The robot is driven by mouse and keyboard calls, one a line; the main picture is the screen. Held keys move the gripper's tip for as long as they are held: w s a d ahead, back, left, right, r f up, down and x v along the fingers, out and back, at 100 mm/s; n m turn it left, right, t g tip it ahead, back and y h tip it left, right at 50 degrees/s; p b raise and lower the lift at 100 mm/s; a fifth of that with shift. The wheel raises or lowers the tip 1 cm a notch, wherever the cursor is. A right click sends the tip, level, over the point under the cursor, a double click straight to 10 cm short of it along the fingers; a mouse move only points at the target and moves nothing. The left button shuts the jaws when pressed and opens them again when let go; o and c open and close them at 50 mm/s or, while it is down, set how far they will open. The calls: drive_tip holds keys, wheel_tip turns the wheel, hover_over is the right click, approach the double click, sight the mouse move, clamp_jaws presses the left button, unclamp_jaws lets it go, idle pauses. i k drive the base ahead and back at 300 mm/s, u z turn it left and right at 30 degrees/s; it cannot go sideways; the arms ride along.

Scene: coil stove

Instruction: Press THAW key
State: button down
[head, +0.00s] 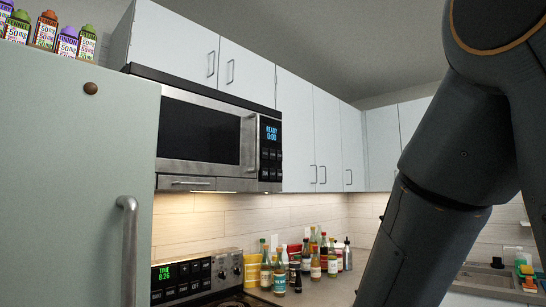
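The microwave (203,131) hangs under the wall cabinets, left of centre in the head view, with its door closed. Its control panel (271,150) is at its right side, with a lit blue display reading "READY" above rows of small dark keys. The key labels are too small to read, so I cannot tell which one is THAW. My arm fills the right side of the view. My gripper is outside the view.
A pale green fridge (75,180) with a bar handle stands at the near left. The stove's back panel (197,274) shows a lit green clock. Several bottles (315,264) stand on the counter below and right of the microwave. A sink (497,278) is at the far right.

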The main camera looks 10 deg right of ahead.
sight(272, 156)
drive_tip(key=z, duration=0.5)
drive_tip(key=i, duration=1.1)
drive_tip(key=u, duration=0.75)
drive_tip(key=i, duration=0.3)
drive_tip(key=u, duration=0.35)
